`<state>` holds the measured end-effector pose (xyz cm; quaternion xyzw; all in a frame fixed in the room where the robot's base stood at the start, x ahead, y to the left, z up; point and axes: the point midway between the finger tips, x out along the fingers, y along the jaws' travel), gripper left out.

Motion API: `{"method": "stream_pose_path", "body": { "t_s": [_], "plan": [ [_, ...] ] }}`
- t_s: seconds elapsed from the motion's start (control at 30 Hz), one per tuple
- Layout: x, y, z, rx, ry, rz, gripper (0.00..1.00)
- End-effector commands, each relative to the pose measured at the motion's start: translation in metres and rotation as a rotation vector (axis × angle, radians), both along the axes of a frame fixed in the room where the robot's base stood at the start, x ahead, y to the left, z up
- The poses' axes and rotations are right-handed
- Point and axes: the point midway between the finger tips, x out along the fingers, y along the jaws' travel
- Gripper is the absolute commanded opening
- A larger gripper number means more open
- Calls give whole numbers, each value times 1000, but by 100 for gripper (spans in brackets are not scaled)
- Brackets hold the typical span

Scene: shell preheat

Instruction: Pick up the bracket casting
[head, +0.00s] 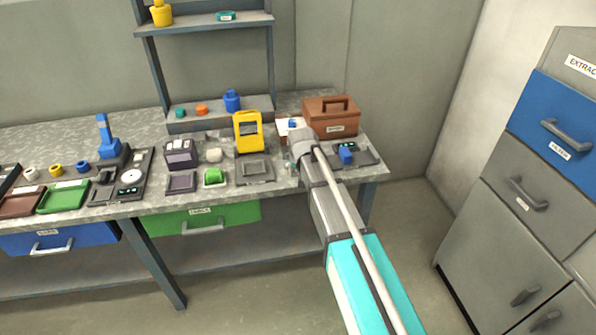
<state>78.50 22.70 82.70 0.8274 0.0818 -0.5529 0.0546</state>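No part can be singled out for certain as the bracket casting. My gripper (291,167) is low over the bench, beside the right edge of a grey tray (240,179). It is small and partly hidden by my wrist, so its fingers and anything between them cannot be made out.
A yellow frame-shaped device (248,132) stands behind the grey tray. A brown toolbox (331,117) stands behind my wrist. Grey cabinets (520,200) stand at the right, across open floor.

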Motion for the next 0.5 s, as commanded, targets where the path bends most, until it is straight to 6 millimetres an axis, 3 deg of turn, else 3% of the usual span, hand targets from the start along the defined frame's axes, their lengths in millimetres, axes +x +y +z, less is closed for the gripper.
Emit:
{"method": "stream_pose_path", "body": {
  "t_s": [0.03,0.33,0.5],
  "plan": [
    [0,0,0,0,0,0,81],
    [0,0,0,0,0,0,26],
    [0,0,0,0,0,0,22]
  ]
}}
